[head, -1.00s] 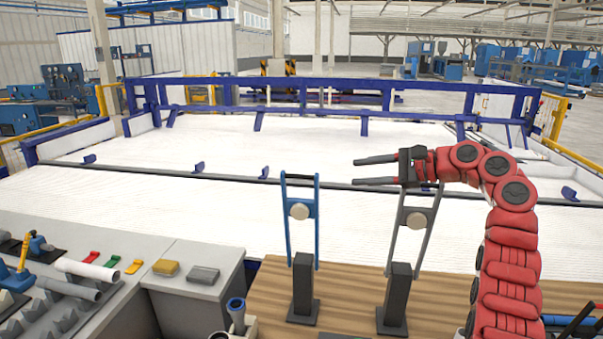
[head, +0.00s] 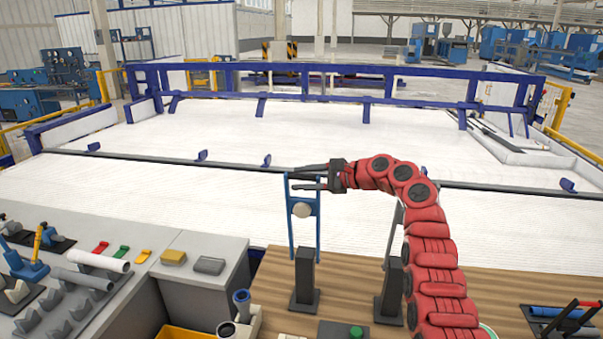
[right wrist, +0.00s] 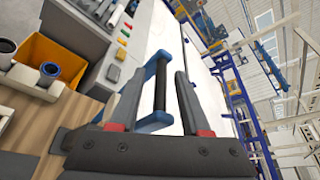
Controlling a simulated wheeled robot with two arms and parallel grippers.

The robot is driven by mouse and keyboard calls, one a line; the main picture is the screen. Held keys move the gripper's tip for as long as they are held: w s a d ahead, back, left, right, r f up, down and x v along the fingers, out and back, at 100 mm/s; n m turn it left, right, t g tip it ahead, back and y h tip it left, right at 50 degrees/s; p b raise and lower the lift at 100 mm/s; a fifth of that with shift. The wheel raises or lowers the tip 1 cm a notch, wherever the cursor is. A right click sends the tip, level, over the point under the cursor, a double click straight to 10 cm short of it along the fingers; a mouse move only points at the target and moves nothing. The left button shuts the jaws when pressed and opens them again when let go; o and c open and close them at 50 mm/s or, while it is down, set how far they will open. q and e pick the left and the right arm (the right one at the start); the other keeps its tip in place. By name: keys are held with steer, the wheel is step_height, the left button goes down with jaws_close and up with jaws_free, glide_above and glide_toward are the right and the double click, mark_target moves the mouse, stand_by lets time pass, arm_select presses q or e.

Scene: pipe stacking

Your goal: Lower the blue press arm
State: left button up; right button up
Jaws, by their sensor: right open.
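The blue press arm (head: 291,221) stands upright on a dark post (head: 304,278) with a round cream knob at its middle. Its black crossbar handle (right wrist: 160,86) shows between blue ends in the right wrist view. My right gripper (head: 297,179) is open at the top of the blue press arm. In the right wrist view the fingers (right wrist: 162,76) lie on either side of the handle, with gaps visible. My left gripper is not in view.
A grey press arm (head: 395,228) stands to the right, partly hidden by my right arm. A green button box (head: 356,331) sits at the wooden table's front. A grey bench (head: 215,245) with pipes and coloured blocks is at left. A yellow bin (right wrist: 55,60) is near.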

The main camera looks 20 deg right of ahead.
steer(key=shift+w+a+f, duration=0.1)
steer(key=shift+w, duration=0.15)
steer(key=shift+s, duration=0.1)
jaws_close()
stand_by(1.2)
